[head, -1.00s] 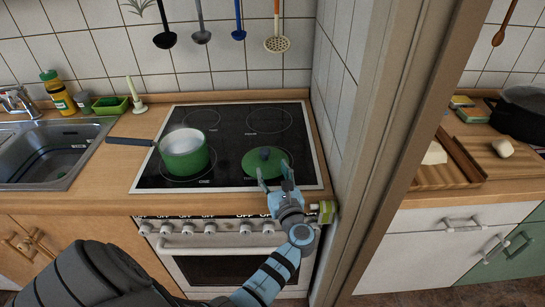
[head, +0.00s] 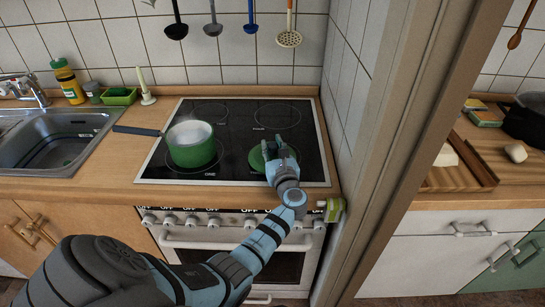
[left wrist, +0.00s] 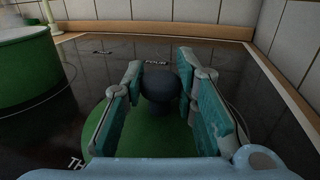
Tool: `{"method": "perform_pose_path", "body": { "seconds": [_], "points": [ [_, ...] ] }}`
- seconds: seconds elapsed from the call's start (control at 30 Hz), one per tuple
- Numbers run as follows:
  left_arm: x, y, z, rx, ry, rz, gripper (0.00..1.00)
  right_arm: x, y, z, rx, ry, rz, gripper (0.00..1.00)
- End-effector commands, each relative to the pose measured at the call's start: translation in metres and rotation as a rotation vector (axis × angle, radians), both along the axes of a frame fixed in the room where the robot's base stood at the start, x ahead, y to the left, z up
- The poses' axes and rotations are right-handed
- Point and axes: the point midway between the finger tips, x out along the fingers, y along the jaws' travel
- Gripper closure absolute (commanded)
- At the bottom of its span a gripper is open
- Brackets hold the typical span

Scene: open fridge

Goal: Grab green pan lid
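The green pan lid (head: 257,158) lies on the front right burner of the black cooktop, partly hidden behind my left gripper in the head view. My left gripper (head: 274,148) reaches over the lid. In the left wrist view the lid (left wrist: 145,138) lies flat beneath the fingers, with its dark round knob (left wrist: 161,86) standing between them. The left gripper's two fingers (left wrist: 160,95) are open, one on each side of the knob, with a small gap showing on both sides. My right gripper is not in view.
A green pot (head: 193,144) stands on the front left burner, its dark handle (head: 137,130) pointing left. A wall (head: 352,110) rises close to the right of the cooktop (head: 234,135). Utensils hang at the back, and a sink (head: 55,140) lies to the left.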

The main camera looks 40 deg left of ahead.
Motion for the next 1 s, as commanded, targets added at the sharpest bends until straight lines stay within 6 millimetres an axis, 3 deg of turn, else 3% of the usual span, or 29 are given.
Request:
{"method": "perform_pose_path", "body": {
  "seconds": [0.33, 0.43, 0.7, 0.8, 1.0],
  "points": [
    [-0.001, 0.0, 0.002, -0.002, 0.001, 0.001, 1.0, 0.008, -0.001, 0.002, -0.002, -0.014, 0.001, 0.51],
    [-0.001, 0.001, 0.02, -0.001, -0.002, 0.001, 1.0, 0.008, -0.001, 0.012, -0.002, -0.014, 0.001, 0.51],
    [-0.001, 0.001, 0.09, 0.0, -0.002, 0.001, 1.0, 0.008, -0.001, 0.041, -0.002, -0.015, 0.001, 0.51],
    [-0.001, 0.001, 0.1, -0.001, -0.002, 0.001, 1.0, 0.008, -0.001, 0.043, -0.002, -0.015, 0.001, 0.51],
    [-0.001, 0.001, 0.1, 0.001, 0.001, 0.001, 1.0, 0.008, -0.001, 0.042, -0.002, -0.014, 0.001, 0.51]
  ]
}}
